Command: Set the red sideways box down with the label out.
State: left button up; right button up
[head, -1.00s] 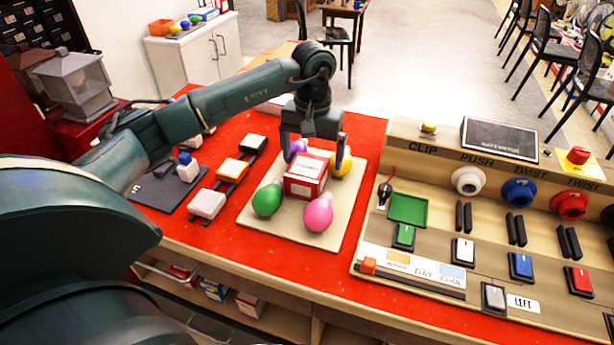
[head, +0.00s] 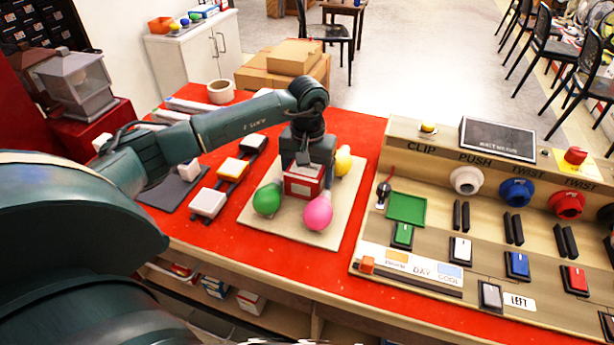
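The red box (head: 301,187) with a white label patch sits among the bulbs on the beige square board (head: 285,232). Its front face, toward me, is red and white; my gripper covers most of its top. My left gripper (head: 306,172) points down from above and behind the box, with a finger at each side of it. Whether the fingers press on the box is too small to tell. The box shows no clear lift off the board. My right gripper is not in view.
A green bulb (head: 267,199), a pink bulb (head: 318,214) and a yellow bulb (head: 343,161) crowd the box. The switch console (head: 480,225) stands to the right. White and orange blocks (head: 231,168) lie to the left. Red tabletop is clear in front of the board.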

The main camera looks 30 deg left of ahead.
pick_arm(q)
jog(key=c, duration=0.8)
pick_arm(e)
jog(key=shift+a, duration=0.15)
